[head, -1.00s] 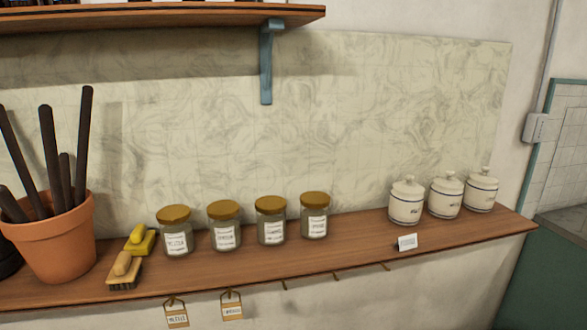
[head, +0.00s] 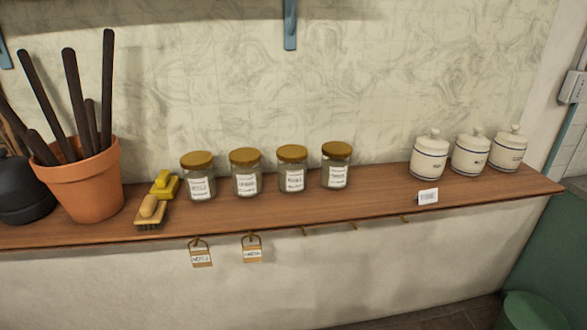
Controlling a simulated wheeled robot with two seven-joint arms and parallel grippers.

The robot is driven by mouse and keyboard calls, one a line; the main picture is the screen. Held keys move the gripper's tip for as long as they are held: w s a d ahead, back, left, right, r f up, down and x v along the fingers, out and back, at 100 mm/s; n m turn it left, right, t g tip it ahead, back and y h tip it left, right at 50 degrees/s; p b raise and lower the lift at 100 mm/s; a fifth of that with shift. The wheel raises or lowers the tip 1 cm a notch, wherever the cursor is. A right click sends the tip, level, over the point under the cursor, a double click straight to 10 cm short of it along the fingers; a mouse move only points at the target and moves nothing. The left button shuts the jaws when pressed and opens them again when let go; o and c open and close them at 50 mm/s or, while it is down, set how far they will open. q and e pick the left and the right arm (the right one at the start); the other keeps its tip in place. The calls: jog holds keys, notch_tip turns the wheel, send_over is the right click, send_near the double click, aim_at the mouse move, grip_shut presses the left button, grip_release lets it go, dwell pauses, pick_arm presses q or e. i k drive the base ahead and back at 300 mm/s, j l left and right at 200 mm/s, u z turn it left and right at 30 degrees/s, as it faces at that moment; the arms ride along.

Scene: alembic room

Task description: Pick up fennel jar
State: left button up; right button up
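Several glass jars with gold-brown lids and white labels stand in a row on a wooden shelf (head: 290,222). From left to right they are a first jar (head: 199,177), a second jar (head: 245,173), a third jar (head: 292,170) and a fourth jar (head: 336,167). The label print is too small to read surely, so I cannot tell which one is the fennel jar. All stand upright and apart from each other. Neither of my grippers is in view.
White lidded canisters (head: 470,154) stand at the shelf's right, behind a small white card (head: 427,196). A terracotta pot (head: 84,186) with dark rods and two brushes (head: 150,209) are at left. Tags (head: 201,255) hang from hooks under the shelf edge. Shelf between jars and canisters is clear.

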aim_at(292, 160)
jog(key=j+z, duration=0.7)
jog(key=j, duration=0.25)
